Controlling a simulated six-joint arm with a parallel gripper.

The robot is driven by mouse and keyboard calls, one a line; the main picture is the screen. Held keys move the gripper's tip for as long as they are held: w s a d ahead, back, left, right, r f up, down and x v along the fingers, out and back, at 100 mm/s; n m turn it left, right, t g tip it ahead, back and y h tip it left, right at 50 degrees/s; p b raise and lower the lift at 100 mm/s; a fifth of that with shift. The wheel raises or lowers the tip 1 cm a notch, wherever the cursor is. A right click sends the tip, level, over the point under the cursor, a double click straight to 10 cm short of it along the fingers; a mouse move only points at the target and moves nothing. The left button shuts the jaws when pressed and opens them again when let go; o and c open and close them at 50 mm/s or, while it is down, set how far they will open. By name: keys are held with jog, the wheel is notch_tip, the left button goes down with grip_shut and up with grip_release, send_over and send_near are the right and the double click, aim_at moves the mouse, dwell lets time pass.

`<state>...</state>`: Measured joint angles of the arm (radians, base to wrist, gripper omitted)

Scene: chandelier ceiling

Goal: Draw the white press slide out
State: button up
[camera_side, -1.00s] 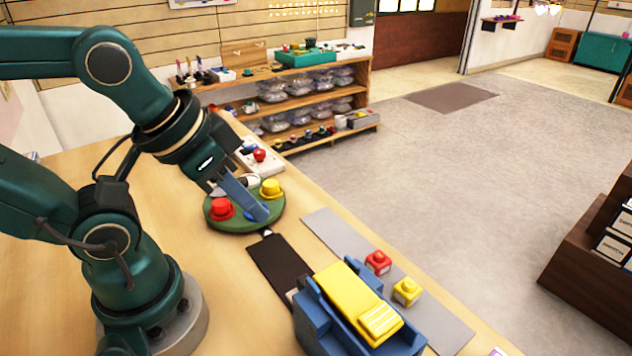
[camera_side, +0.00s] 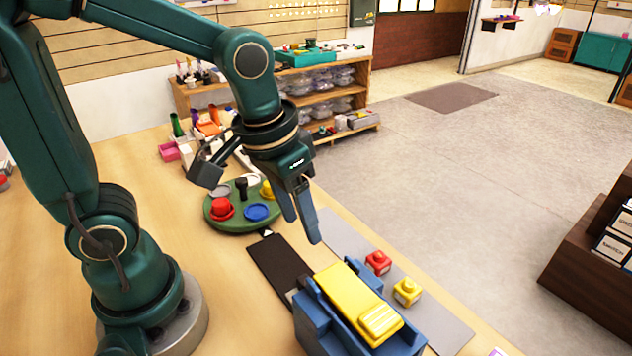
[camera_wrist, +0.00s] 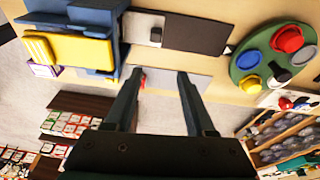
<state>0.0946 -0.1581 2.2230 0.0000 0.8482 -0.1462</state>
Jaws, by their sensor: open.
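The blue press (camera_side: 318,318) with a long yellow top (camera_side: 355,302) stands at the front of the table. It is at the upper left of the wrist view (camera_wrist: 108,22). A white plate (camera_wrist: 140,27) with a small dark knob (camera_wrist: 155,34), which looks like the slide, sits at the press's side. In the side view only a pale sliver (camera_side: 292,297) of it shows beside the press. My gripper (camera_side: 304,228) is open and empty, fingers down, between the green turntable and the press. In the wrist view its fingertips (camera_wrist: 160,71) are over the grey mat, apart from the plate.
A dark strip (camera_side: 280,266) runs from the plate towards the green turntable (camera_side: 227,225), which bears a red piece, a yellow piece and coloured discs. A red block (camera_side: 378,262) and a yellow block (camera_side: 407,291) stand on the grey mat (camera_side: 334,228) beside the press.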

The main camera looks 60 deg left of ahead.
jog(key=g, duration=0.2)
send_over(305, 274)
jog(key=f, duration=0.4)
jog(key=shift+d+f, duration=0.25)
jog(key=shift+s+d+f+m+g, duration=0.1)
jog(key=shift+s+f+m+g, duration=0.2)
jog(key=shift+f, duration=2.7)
grip_shut()
